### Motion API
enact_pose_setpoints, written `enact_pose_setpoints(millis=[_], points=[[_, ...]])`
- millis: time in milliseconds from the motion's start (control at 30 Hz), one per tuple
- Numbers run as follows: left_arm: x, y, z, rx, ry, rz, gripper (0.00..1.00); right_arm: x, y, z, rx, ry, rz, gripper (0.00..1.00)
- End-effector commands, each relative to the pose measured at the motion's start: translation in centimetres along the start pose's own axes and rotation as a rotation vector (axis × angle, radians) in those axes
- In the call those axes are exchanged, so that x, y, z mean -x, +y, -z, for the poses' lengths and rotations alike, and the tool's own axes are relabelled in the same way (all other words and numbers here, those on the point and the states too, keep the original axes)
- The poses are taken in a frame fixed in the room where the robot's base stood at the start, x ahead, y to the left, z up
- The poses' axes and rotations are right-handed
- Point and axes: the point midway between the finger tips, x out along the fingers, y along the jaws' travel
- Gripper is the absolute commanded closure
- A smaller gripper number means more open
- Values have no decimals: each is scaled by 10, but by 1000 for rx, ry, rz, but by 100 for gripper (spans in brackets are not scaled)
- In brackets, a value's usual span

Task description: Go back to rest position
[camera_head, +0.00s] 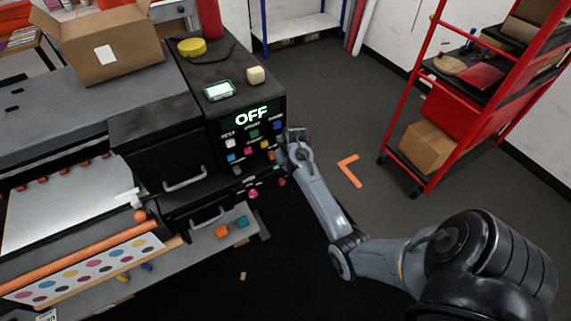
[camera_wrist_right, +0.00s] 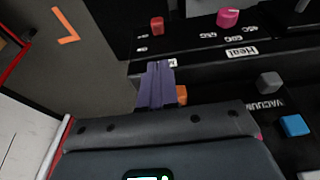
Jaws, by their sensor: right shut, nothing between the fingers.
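My right arm reaches in from the right in the head view. Its gripper is at the right edge of the machine's control panel (camera_head: 245,140), mostly hidden behind its own wrist. In the right wrist view the fingers (camera_wrist_right: 157,84) are together with nothing between them. They are in front of the panel beside an orange button (camera_wrist_right: 182,95), which they partly cover; I cannot tell whether they touch it. My left gripper is not in view.
Knobs and blocks, including a pink knob (camera_wrist_right: 228,18) and a blue button (camera_wrist_right: 293,125), surround the fingers. A red shelf cart (camera_head: 463,105) stands at the right. A cardboard box (camera_head: 105,45) sits on the machine. The floor (camera_head: 335,110) between machine and cart is mostly clear.

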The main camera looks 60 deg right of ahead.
Motion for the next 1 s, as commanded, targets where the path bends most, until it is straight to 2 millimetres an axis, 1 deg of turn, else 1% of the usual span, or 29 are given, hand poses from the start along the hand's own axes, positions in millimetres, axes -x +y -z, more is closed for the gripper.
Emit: enact_pose_setpoints(millis=[333, 367, 467, 567, 633, 667, 700, 767, 800, 867, 900, 967, 1000], points=[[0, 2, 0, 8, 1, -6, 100, -2, 1, -2, 1, -4, -2, 100], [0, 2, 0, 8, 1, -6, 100, -3, 2, -4, 1, -8, -4, 100], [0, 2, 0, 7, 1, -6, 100, -13, 9, -20, 6, -36, -19, 100], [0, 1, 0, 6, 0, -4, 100, -32, 19, -53, 25, -93, -48, 100], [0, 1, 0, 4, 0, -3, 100, -46, 24, -88, 69, -142, -81, 100], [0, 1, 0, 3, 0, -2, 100, -50, 25, -103, 97, -159, -97, 100], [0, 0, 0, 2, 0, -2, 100, -53, 24, -123, 145, -176, -117, 100], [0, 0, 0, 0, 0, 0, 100, -52, 17, -152, 233, -193, -138, 100], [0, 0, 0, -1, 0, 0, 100, -49, 9, -172, 296, -199, -146, 100], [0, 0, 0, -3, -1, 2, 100, -41, -10, -203, 393, -203, -144, 100], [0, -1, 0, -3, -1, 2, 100, -33, -25, -223, 455, -201, -134, 100], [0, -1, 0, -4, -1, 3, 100, -17, -52, -254, 540, -193, -105, 100], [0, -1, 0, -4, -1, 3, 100, -5, -68, -270, 585, -184, -82, 100]])
